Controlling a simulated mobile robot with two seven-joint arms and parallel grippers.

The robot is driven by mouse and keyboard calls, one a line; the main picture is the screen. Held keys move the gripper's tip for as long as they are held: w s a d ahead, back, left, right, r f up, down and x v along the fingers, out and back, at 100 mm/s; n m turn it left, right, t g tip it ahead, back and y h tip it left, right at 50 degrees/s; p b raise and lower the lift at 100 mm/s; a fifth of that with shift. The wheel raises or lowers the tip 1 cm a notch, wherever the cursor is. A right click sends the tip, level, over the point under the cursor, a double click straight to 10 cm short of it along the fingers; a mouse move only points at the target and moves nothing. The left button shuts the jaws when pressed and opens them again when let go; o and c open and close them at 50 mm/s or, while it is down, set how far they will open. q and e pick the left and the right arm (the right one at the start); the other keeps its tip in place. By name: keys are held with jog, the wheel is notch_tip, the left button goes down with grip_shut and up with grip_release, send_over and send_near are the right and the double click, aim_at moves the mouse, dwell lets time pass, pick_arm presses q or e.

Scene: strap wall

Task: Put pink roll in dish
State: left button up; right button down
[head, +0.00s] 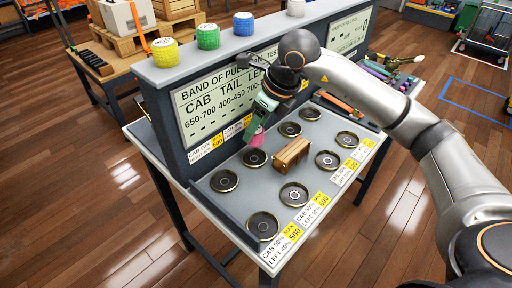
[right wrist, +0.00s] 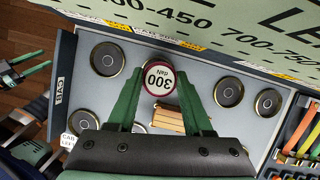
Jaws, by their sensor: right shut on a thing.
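The pink roll (head: 257,140) is between the fingertips of my right gripper (head: 261,122), which is shut on it. In the right wrist view the roll (right wrist: 158,78) shows a white top marked 300 with a pink-red rim, between the green fingers of the gripper (right wrist: 159,84). A round black dish (head: 253,159) with a gold rim lies just under the roll in the head view. I cannot tell whether roll and dish touch. Several similar dishes, such as one at the left (head: 224,181), look empty.
A wooden block (head: 291,153) stands among the dishes, close to the roll. A lettered board (head: 225,95) rises behind them; yellow (head: 165,52), green (head: 208,36) and blue (head: 243,23) rolls stand on its top ledge. Tools lie at the table's far end.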

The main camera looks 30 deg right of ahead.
aim_at(257, 144)
jog(key=shift+f, duration=3.05)
jog(key=shift+f, duration=0.1)
jog(key=shift+f+b, duration=0.15)
jog(key=shift+b, duration=0.25)
jog(key=shift+c, duration=1.5)
grip_release()
jog(key=shift+s+d+r+p, duration=0.1)
jog(key=shift+r+p, duration=0.2)
jog(key=shift+r, duration=0.35)
jog(key=v, duration=1.1)
jog(key=shift+p, duration=0.3)
jog(key=shift+s, duration=0.1)
